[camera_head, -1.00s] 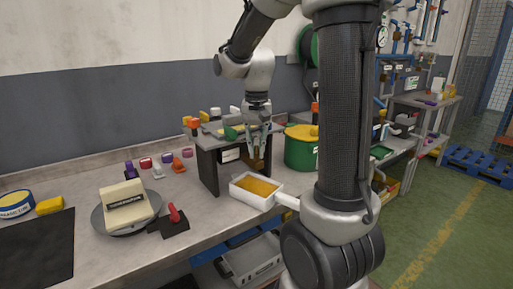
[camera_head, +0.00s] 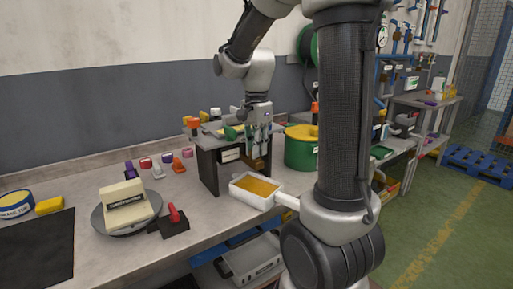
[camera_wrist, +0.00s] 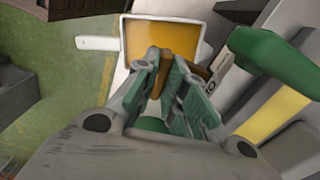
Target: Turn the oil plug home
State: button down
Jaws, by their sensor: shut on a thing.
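My gripper (camera_wrist: 163,68) is shut on a brown, bar-like piece (camera_wrist: 197,73), which I take to be the oil plug; the fingers cover much of it. In the head view my gripper (camera_head: 258,150) points down at the front of the dark stand (camera_head: 207,165), near its right side. The plug's seat and threads are hidden, so I cannot tell how deep it sits. A white pan with amber oil (camera_head: 256,187) stands just below and in front, and also shows beyond the fingertips in the wrist view (camera_wrist: 132,44).
A green handle (camera_wrist: 268,66) lies close right of the fingers in the wrist view. A green drum with a yellow lid (camera_head: 301,155) stands right of the stand. A round plate (camera_head: 127,218) with a cream block and a red-handled block (camera_head: 174,222) are at the left.

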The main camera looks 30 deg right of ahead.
jog(key=shift+m, duration=0.7)
jog(key=c, duration=1.5)
grip_release()
notch_tip(320, 180, up, 12)
jog(key=shift+r, duration=0.1)
